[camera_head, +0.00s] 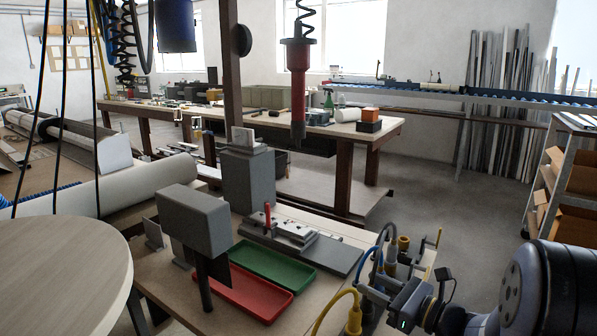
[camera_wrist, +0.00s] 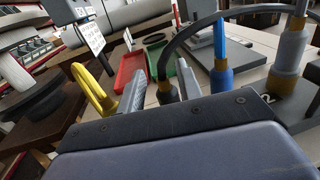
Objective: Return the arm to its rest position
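My gripper (camera_head: 392,298) is at the lower right of the head view, at the near right end of the workbench (camera_head: 345,227), close to upright cable connectors. My dark arm comes in from the right edge. A yellow connector (camera_head: 354,316) is just left of the gripper in the head view. A blue connector (camera_wrist: 222,62) and a grey connector (camera_wrist: 290,50) stand beyond it in the wrist view. Whether anything touches is unclear.
A red tray (camera_head: 248,290) and a green tray (camera_head: 275,264) lie on the workbench beside a metal fixture (camera_head: 292,232). A round wooden table (camera_head: 60,275) is at left, a shelf rack (camera_head: 545,185) at right. Open floor (camera_head: 450,215) lies between.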

